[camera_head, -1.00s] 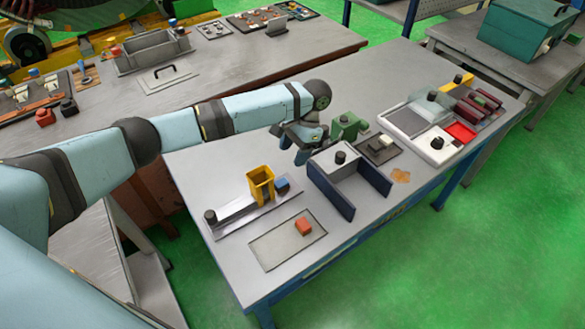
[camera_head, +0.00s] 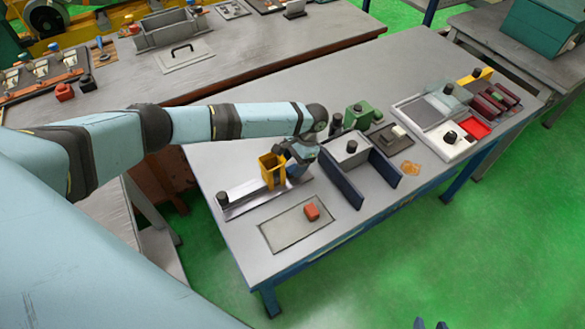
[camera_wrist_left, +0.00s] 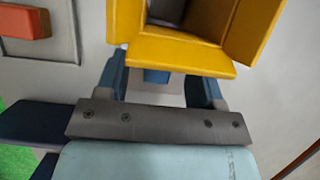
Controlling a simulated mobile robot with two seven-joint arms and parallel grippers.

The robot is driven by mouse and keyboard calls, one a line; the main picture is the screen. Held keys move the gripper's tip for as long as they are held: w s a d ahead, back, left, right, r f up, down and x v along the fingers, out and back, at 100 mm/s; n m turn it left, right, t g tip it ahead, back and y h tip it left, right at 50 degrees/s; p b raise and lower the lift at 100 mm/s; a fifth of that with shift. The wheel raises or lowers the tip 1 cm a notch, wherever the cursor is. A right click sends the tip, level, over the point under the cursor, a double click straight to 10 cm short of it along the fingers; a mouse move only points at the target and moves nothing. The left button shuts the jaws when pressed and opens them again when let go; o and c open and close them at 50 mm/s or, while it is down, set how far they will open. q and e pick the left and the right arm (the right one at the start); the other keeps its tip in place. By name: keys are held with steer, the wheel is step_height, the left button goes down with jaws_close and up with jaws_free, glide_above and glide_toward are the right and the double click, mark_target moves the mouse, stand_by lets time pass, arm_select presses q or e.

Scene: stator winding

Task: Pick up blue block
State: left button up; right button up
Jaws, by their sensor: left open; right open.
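The blue block (camera_wrist_left: 155,76) shows in the left wrist view as a small patch between my left gripper's fingers, partly hidden under the edge of a yellow open box. In the head view my left gripper covers most or all of it. My left gripper (camera_head: 294,163) is open, low over the table just right of the yellow box (camera_head: 270,180). Its two blue fingers (camera_wrist_left: 158,82) stand on either side of the block in the wrist view; I cannot tell whether they touch it. Tips of my right gripper (camera_head: 430,323) show at the head view's bottom edge, over the floor.
The yellow box stands on a grey rail strip (camera_head: 240,196) with a black knob. A red block (camera_head: 312,212) lies on a grey plate (camera_head: 283,232) in front. A grey fixture with dark blue walls (camera_head: 342,182) stands close to the right.

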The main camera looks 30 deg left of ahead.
arm_select(q)
steer(key=shift+x, duration=1.05)
steer(key=c, duration=1)
steer(key=shift+r, duration=0.15)
